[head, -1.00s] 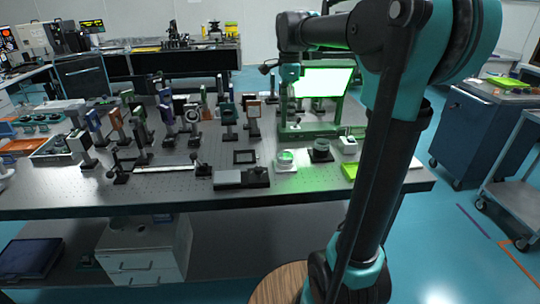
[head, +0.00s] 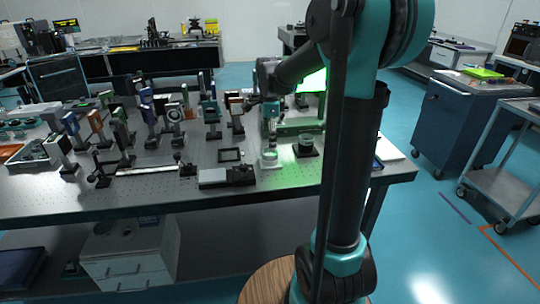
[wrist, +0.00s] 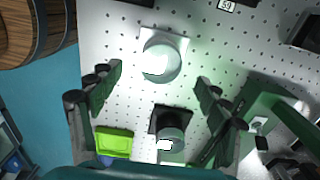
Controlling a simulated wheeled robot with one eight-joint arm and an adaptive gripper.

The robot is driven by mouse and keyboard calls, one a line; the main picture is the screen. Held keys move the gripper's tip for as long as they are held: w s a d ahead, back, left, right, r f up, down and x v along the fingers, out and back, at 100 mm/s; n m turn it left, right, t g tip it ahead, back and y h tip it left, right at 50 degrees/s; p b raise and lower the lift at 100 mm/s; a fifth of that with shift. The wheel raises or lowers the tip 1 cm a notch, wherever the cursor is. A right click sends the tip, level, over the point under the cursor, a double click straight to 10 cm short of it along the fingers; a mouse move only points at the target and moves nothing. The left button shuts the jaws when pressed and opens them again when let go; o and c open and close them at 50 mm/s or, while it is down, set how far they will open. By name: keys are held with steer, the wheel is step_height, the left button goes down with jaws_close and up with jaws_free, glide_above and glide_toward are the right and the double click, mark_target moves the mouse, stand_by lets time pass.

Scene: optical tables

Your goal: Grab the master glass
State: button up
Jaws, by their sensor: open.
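Two round glass pieces stand on the optical table under my gripper; I cannot tell for sure which is the master glass. One clear, pale glass disc (wrist: 162,60) is on a white square base, and it also shows in the head view (head: 268,158). The other glass piece (wrist: 172,138) is on a black square base and also shows in the head view (head: 306,146). My gripper (wrist: 160,80) is open and empty, its fingers apart on either side of the view. In the head view my gripper (head: 270,128) hangs above the table near both pieces.
A green stand (wrist: 262,108) is close to the right finger. A lime-green tray (wrist: 114,143) lies lower left. Several optical mounts (head: 172,112) crowd the table's left, and a flat dark device (head: 226,177) lies at its front edge.

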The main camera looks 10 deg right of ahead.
mark_target(270, 154)
step_height(270, 154, down, 4)
steer(key=shift+w+d+f, duration=0.1)
steer(key=shift+c, duration=0.2)
steer(key=c, duration=1.3)
steer(key=shift+c, duration=0.2)
